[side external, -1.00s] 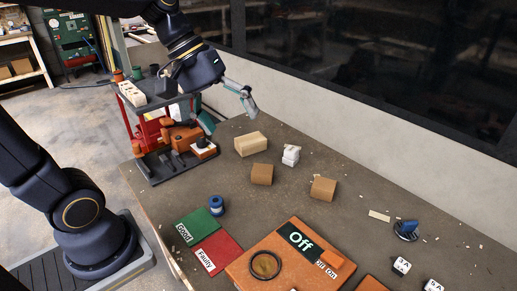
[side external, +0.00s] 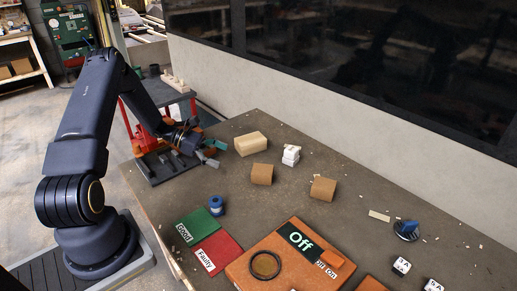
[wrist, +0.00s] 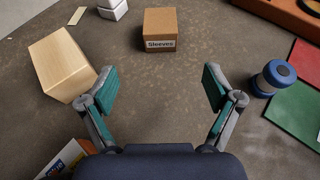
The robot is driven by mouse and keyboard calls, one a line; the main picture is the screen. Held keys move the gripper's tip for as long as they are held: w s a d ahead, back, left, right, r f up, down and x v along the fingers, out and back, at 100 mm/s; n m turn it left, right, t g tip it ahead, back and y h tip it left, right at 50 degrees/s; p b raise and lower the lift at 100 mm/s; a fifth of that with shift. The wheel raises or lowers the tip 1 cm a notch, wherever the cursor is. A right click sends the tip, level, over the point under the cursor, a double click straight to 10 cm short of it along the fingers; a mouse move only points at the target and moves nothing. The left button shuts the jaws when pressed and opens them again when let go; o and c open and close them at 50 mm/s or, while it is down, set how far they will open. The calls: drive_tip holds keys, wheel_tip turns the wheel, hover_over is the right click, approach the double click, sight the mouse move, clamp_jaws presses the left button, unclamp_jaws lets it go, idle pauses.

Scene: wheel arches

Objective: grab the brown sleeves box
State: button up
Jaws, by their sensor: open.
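The brown sleeves box (wrist: 160,30), a small cardboard cube with a white "Sleeves" label, sits on the table ahead of my gripper in the wrist view. In the side external view it appears to be the nearer brown box (side external: 261,174). My gripper (wrist: 159,90) is open and empty, its teal-padded fingers spread wide. The box lies beyond the fingertips, roughly centred between them, with bare table in the gap. In the side external view my gripper (side external: 211,153) is low at the table's left end, left of the box.
A pale wooden block (wrist: 62,65) lies close to the left finger. A blue spool (wrist: 273,78) stands to the right, by the green Good mat (side external: 197,225) and red Faulty mat (side external: 217,252). A white item (side external: 291,155) and another brown box (side external: 323,189) are farther along.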

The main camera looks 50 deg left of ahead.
sight(263, 173)
drive_tip(key=x, duration=1.5)
drive_tip(key=shift+w+d+f, duration=0.2)
drive_tip(key=shift+d+f, duration=0.05)
drive_tip(key=shift+d, duration=0.05)
drive_tip(key=c, duration=1.3)
drive_tip(key=shift+o, duration=0.2)
